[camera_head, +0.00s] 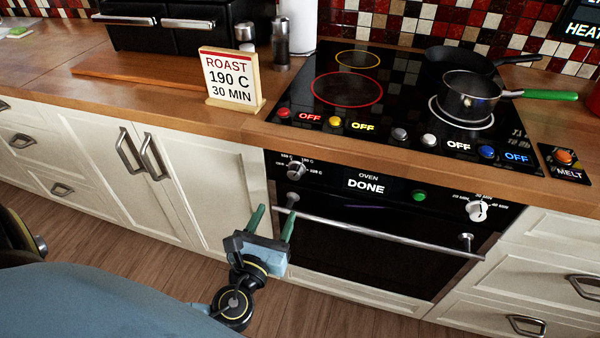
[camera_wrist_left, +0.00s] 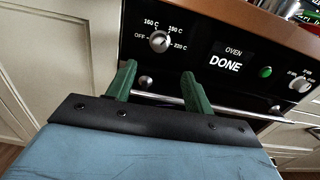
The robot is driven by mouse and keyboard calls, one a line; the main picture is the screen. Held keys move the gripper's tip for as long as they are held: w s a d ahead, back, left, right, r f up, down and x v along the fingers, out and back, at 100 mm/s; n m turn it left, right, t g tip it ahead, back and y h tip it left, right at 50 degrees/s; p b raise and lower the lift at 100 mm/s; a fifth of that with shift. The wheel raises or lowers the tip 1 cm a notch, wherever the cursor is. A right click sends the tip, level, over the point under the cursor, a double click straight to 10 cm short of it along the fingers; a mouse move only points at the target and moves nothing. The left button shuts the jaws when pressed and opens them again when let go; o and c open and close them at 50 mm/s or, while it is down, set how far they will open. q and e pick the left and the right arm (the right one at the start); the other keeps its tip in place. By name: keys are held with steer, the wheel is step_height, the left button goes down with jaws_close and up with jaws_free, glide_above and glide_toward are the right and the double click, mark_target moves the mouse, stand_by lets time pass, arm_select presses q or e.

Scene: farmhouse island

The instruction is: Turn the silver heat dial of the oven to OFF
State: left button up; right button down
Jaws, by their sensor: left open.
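The silver heat dial (camera_head: 295,170) is on the left end of the black oven panel. In the left wrist view the heat dial (camera_wrist_left: 159,41) has marks OFF, 160 C, 190 C and 220 C around it; I cannot tell for sure where its pointer stands. The oven (camera_head: 370,245) has a display (camera_head: 367,185) reading OVEN DONE. My left gripper (camera_head: 274,211) is open and empty, below and a little left of the dial, apart from it. In the left wrist view its two green fingers (camera_wrist_left: 158,82) point toward the panel, below the dial. My right gripper is not in view.
A bar handle (camera_head: 375,233) crosses the oven door below the dial. A green button (camera_head: 419,195) and a white timer dial (camera_head: 477,210) sit farther right. The wooden counter edge (camera_head: 400,166) juts above the panel. A sign (camera_head: 230,80) reads ROAST 190 C 30 MIN. A pan (camera_head: 468,97) stands on the hob.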

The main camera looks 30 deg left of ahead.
arm_select(q)
glide_toward(293, 177)
steer(key=w, duration=0.2)
steer(key=x, duration=0.6)
steer(key=shift+a+r+b, duration=0.1)
steer(key=shift+a+b, duration=0.2)
steer(key=shift+b, duration=0.1)
steer(key=shift+w+a, duration=0.15)
steer(key=shift+w, duration=0.45)
steer(key=shift+c, duration=0.5)
steer(key=c, duration=0.9)
steer(key=shift+o, duration=0.2)
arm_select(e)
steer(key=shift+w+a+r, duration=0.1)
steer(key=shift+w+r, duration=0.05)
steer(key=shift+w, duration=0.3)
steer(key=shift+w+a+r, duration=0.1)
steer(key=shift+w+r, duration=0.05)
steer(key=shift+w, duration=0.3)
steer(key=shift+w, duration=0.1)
